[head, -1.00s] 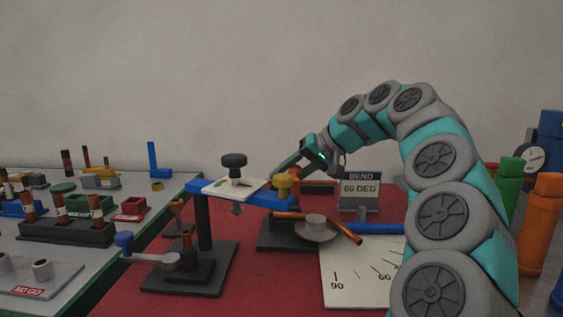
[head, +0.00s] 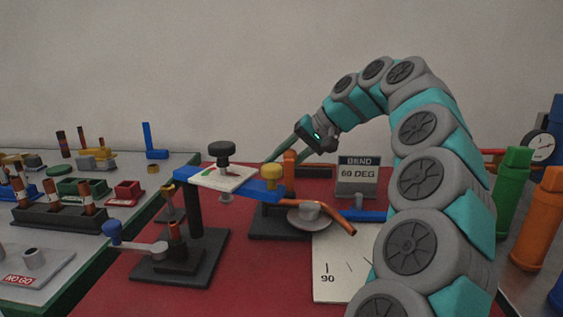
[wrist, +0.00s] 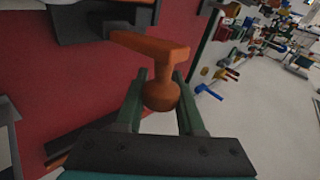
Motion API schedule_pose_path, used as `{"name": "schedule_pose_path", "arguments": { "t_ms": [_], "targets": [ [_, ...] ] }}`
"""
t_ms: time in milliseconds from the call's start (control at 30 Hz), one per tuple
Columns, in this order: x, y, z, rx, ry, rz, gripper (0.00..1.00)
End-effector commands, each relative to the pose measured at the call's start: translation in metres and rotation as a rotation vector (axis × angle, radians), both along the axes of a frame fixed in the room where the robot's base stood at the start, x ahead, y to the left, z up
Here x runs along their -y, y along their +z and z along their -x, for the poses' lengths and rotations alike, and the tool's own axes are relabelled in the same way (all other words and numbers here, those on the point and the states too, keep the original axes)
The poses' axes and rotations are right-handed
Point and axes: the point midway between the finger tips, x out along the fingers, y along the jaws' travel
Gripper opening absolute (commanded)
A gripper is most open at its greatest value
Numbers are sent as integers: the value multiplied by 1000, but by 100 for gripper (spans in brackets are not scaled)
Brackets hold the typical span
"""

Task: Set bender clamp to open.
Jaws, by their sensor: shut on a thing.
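An orange lever with a round knob (wrist: 162,94), which I take for the bender clamp's handle, fills the middle of the wrist view. Its flat arm reaches up and left toward a dark block. My gripper (wrist: 161,76) has its two green fingers on either side of the knob and is shut on it. In the head view my gripper (head: 283,153) is at the back of the bender, by an orange upright part (head: 289,162); its fingers partly hide the contact. The bender (head: 310,211) has a grey round former with a copper tube beside it.
A blue bar (head: 262,190) with a white plate and black knob stands in front. A "BEND 60 DEG" sign (head: 358,172) is right of the gripper. Green and orange cylinders (head: 512,190) stand far right. A grey table (head: 50,240) with racks is left.

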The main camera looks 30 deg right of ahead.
Motion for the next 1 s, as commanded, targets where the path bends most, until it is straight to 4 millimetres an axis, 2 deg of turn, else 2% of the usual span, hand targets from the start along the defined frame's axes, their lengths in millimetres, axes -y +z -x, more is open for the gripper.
{"name": "schedule_pose_path", "arguments": {
  "t_ms": [33, 300, 667, 1000],
  "targets": [
    [0, -2, 0, -4, 2, 0, 38],
    [0, -1, 0, -2, 1, 0, 68],
    [3, 2, 2, -1, -1, 0, 68],
    [20, 25, 17, 1, -3, 1, 68]
  ]
}}
